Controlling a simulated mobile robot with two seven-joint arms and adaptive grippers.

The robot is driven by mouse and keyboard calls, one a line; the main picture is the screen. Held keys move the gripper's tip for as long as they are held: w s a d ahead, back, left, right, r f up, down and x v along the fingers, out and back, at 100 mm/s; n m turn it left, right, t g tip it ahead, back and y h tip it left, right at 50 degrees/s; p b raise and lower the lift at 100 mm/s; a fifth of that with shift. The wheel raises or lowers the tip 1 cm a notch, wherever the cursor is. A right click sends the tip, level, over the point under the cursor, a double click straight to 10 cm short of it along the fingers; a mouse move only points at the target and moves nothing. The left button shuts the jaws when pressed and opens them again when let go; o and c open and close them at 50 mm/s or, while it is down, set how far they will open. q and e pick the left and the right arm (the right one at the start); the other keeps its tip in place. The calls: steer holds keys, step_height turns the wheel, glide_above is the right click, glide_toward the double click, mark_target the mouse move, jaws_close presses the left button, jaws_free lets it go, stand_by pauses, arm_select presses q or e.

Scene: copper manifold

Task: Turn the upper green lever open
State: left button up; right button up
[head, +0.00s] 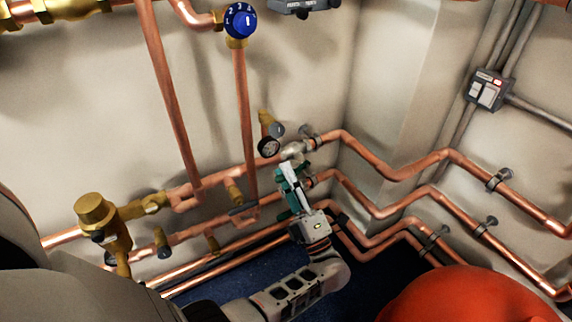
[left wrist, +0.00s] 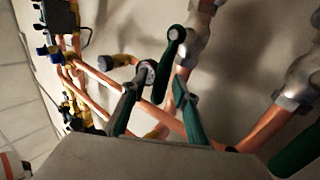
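The steel valve body (head: 294,150) of the upper copper pipe is near the corner, and green lever parts show just below it. My left gripper (head: 290,168) reaches up to it from below and covers part of the levers. In the left wrist view, a green lever (left wrist: 169,62) with a rounded end stands between the two spread fingers of my left gripper (left wrist: 163,86). The gripper looks open around the lever; I cannot tell if a finger touches it. Another green lever (left wrist: 297,152) is at the lower right, beside a second steel valve. My right gripper is out of view.
A round gauge (head: 268,147) sits just left of the upper valve. Copper pipes (head: 400,172) run along both walls. A brass valve (head: 96,212) stands at the left, a blue dial (head: 240,20) above. An orange-red rounded object (head: 475,295) fills the lower right.

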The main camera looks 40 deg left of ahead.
arm_select(q)
steer(key=v, duration=0.7)
steer(key=shift+d+f, duration=0.15)
steer(key=shift+d, duration=0.05)
stand_by(0.5)
